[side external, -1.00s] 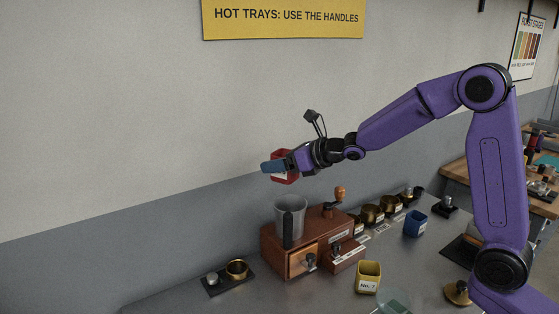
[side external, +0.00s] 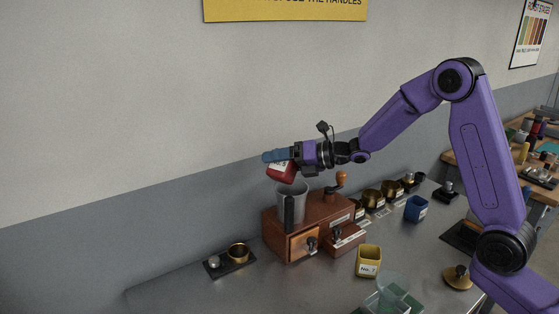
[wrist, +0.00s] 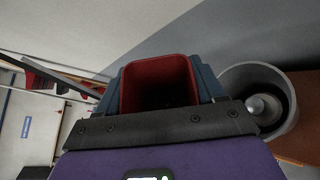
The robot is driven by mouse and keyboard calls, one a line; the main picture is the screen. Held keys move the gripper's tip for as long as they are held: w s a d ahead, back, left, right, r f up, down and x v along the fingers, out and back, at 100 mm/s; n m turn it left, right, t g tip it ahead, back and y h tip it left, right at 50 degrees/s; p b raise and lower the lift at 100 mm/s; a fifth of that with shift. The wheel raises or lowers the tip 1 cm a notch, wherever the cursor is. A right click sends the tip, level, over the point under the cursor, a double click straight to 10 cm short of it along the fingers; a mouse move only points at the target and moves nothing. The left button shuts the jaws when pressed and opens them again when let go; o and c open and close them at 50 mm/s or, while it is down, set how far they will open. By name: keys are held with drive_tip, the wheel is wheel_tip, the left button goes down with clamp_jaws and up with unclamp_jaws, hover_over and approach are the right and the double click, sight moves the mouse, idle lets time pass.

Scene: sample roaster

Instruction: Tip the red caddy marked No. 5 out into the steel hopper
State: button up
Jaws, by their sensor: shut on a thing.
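The red caddy (side external: 280,172) is held by my gripper (side external: 276,156) just above the steel hopper (side external: 292,204) in the side external view. It hangs tilted, with part of its white label showing; I read what looks like a 5. In the wrist view, the blue fingers of my gripper (wrist: 158,88) are shut on both sides of the red caddy (wrist: 158,66). Its open mouth shows a dark inside, and I cannot tell its contents. The hopper (wrist: 229,84) is right of the caddy there, with a rounded metal knob inside it. No beans are seen falling.
The hopper stands on a wooden roaster box (side external: 334,212) with an orange-handled crank (side external: 341,180). A yellow caddy marked No. 7 (side external: 369,262) and a blue caddy (side external: 416,209) stand on the table. Several brass cups line the back. A small black tray (side external: 231,265) is at left.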

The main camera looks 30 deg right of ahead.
drive_tip(key=m+y, duration=0.1)
drive_tip(key=m, duration=0.1)
drive_tip(key=f+m+y, duration=0.1)
drive_tip(key=m, duration=0.1)
drive_tip(key=shift+w+d+f+m, duration=0.15)
drive_tip(key=shift+d+f+m, duration=0.05)
drive_tip(key=shift+m, duration=0.1)
drive_tip(key=m, duration=0.1)
drive_tip(key=m+t+y, duration=0.1)
drive_tip(key=d+f+m, duration=0.1)
drive_tip(key=m, duration=0.1)
drive_tip(key=shift+w+y, duration=0.2)
drive_tip(key=shift+y, duration=0.2)
drive_tip(key=m, duration=0.1)
drive_tip(key=m+t, duration=0.1)
drive_tip(key=m, duration=0.1)
drive_tip(key=d+r+m+t, duration=0.1)
drive_tip(key=shift+w+m+y, duration=0.25)
drive_tip(key=shift+m+y, duration=0.05)
drive_tip(key=shift+y, duration=0.1)
drive_tip(key=shift+r, duration=0.1)
drive_tip(key=shift+r, duration=1.4)
